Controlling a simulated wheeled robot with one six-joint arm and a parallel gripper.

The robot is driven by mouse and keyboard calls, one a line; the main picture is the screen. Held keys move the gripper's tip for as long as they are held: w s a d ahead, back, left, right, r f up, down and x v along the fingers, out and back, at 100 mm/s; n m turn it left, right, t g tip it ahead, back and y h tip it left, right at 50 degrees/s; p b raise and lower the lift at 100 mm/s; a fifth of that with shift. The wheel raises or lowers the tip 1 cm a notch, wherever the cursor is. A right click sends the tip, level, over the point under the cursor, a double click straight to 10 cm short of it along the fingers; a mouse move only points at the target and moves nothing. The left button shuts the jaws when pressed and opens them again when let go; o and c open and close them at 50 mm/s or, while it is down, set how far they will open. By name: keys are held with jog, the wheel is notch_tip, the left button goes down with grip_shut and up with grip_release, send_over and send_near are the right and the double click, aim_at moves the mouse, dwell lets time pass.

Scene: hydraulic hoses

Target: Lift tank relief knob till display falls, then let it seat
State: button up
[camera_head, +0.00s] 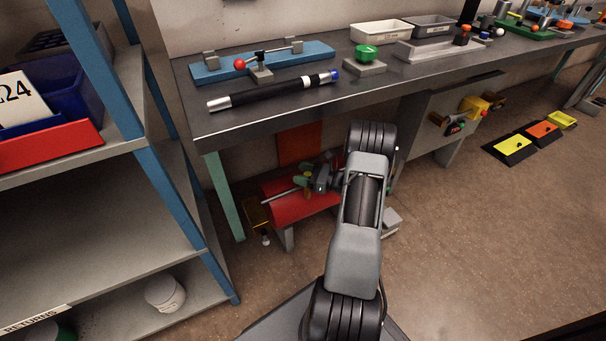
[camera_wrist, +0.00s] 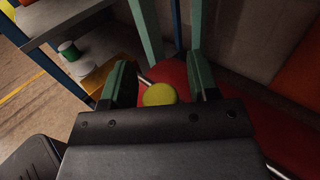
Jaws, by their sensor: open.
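The red tank (camera_head: 290,208) lies low under the bench, and its red surface fills much of the right of the wrist view (camera_wrist: 236,100). A round yellow knob (camera_wrist: 159,95) stands on it, and in the head view the knob (camera_head: 308,184) is partly hidden by my gripper. My gripper (camera_head: 311,177) is over the tank from the right. In the wrist view its green-faced fingers (camera_wrist: 160,82) are apart, one on each side of the knob with visible gaps. I cannot make out a display reading.
The grey bench (camera_head: 300,101) overhangs the tank, with a green leg (camera_head: 225,195) to the left. A blue-posted shelf (camera_head: 173,170) stands further left. A yellow box (camera_head: 257,214) and a small white-topped item (camera_head: 265,239) are at the tank's left end.

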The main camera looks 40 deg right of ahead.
jog(key=shift+c, duration=0.3)
grip_shut()
jog(key=shift+r+p, duration=0.75)
jog(key=shift+r, duration=0.05)
jog(key=shift+o, duration=0.3)
grip_release()
jog(key=shift+s+d, duration=0.1)
